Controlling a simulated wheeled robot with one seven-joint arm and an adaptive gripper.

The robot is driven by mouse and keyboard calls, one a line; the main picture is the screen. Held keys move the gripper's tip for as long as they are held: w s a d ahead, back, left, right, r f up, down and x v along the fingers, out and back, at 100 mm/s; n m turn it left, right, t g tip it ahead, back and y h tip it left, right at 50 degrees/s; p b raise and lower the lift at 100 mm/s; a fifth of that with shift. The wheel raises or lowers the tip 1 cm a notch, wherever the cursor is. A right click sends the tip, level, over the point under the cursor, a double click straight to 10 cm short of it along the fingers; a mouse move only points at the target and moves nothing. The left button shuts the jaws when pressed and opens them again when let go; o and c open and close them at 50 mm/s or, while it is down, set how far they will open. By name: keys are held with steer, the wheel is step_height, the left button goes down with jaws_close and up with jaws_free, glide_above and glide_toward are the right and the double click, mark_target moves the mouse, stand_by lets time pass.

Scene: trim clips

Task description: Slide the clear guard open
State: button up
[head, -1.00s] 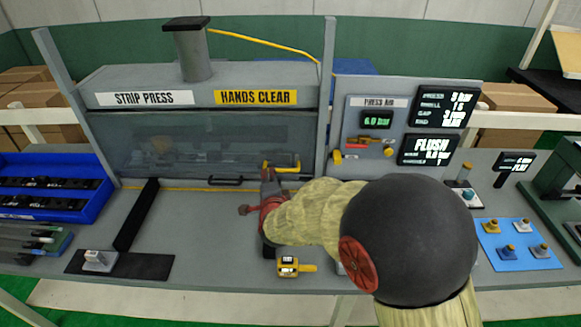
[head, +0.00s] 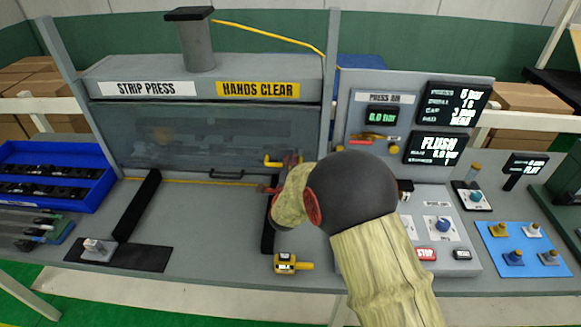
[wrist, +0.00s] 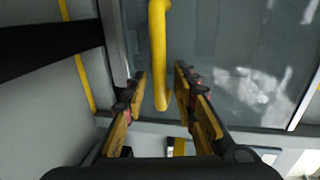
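The clear guard (head: 170,148) is a see-through panel across the front of the strip press. It is down over the press opening. A yellow handle (head: 272,162) stands at its right end, and a black handle (head: 226,175) sits at its lower middle. My gripper (head: 284,170) is at the yellow handle, partly hidden by my arm. In the wrist view, my gripper (wrist: 160,78) is open, with the yellow handle (wrist: 157,45) between its fingers. Gaps show on both sides of the handle. The guard's panel (wrist: 235,60) lies beyond the fingers.
A yellow gauge (head: 286,264) lies at the bench front. A control box with a red STOP button (head: 425,254) is right of my arm. A blue bin (head: 50,180) stands at left. The bench middle (head: 205,215) is mostly clear.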

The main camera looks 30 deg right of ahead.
steer(key=shift+c, duration=1.2)
jaws_close()
